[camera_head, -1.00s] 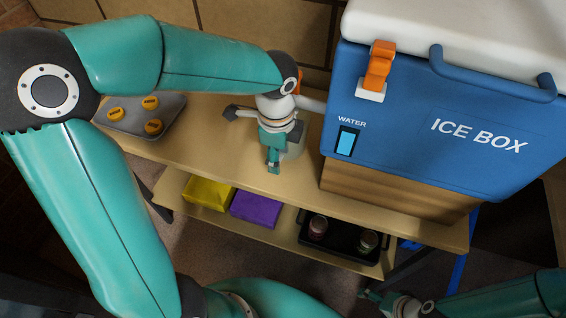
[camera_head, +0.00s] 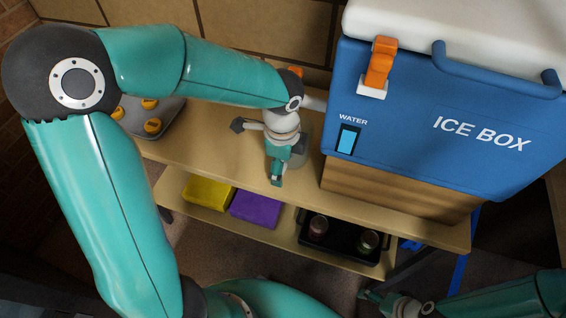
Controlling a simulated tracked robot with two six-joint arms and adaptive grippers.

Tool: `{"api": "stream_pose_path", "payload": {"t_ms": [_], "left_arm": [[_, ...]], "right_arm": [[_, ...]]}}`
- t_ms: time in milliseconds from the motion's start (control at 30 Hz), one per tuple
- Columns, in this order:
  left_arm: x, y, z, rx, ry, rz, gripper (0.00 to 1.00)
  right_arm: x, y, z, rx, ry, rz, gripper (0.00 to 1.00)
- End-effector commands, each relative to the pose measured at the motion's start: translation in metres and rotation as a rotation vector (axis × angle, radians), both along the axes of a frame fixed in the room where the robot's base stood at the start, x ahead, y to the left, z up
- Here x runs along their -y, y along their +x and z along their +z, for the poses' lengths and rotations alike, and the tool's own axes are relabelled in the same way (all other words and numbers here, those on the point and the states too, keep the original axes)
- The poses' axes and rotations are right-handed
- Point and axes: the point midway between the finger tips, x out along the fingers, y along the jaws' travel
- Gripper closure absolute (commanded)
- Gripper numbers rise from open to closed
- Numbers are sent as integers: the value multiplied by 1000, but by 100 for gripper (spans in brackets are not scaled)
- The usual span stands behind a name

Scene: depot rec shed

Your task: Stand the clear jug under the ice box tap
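The clear jug (camera_head: 304,150) is a faint grey, see-through shape on the shelf top, just left of the ice box. My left gripper (camera_head: 272,158) is in front of it and hides much of it. The fingers overlap the jug in the picture, and I cannot tell whether they are closed on it. The blue ice box (camera_head: 480,110) stands on a wooden block. A pale spout (camera_head: 314,103) sticks out from its left side, beside my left wrist, and seems to be the tap. My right gripper (camera_head: 372,297) is low at the right, only partly visible.
A grey tray (camera_head: 172,112) with several yellow round pieces is at the left, partly behind my arm. The lower shelf holds a yellow box (camera_head: 208,193), a purple box (camera_head: 256,208) and a black tray (camera_head: 340,245) with two jars. An orange latch (camera_head: 380,62) is on the ice box front.

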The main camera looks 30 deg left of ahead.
Motion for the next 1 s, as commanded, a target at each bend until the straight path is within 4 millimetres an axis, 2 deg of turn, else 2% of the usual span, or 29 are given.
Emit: {"api": "stream_pose_path", "payload": {"t_ms": [267, 700, 1000], "left_arm": [[0, 0, 6, 2, 0, 0, 26], [1, -1, 68, 3, 0, 0, 26], [0, -2, 76, 0, 0, 1, 26]], "right_arm": [[0, 0, 2, 0, 0, 0, 19], [0, 0, 14, 0, 0, 0, 19], [0, 0, 14, 0, 0, 0, 19]]}}
